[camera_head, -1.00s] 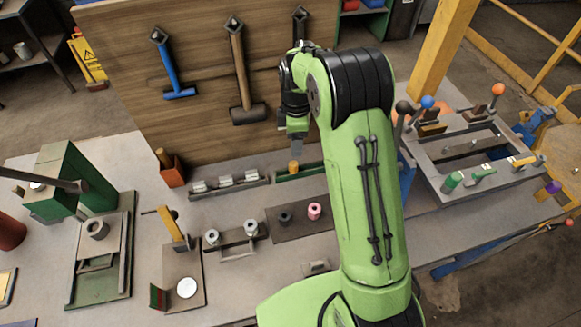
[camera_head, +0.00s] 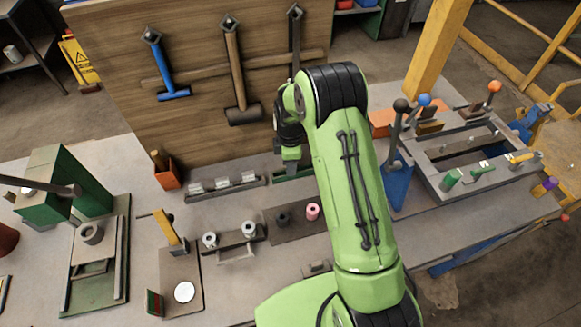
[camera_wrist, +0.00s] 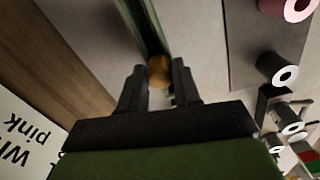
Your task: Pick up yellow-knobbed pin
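The yellow-knobbed pin shows in the wrist view as a round yellow-orange knob (camera_wrist: 160,70) at the green-edged holder (camera_wrist: 150,28). My gripper (camera_wrist: 158,78) is open, with one finger on each side of the knob and a visible gap between the fingers. I cannot tell how deep the knob sits between the fingertips. In the head view my gripper (camera_head: 291,166) points down at the green holder (camera_head: 284,178) in front of the wooden board. The knob is hidden there behind the gripper.
A grey rack (camera_head: 225,188) with several light pieces stands left of the holder. A dark plate with a pink roller (camera_head: 313,211) lies in front. The wooden tool board (camera_head: 200,100) rises close behind. A blue stand (camera_head: 398,185) stands to the right.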

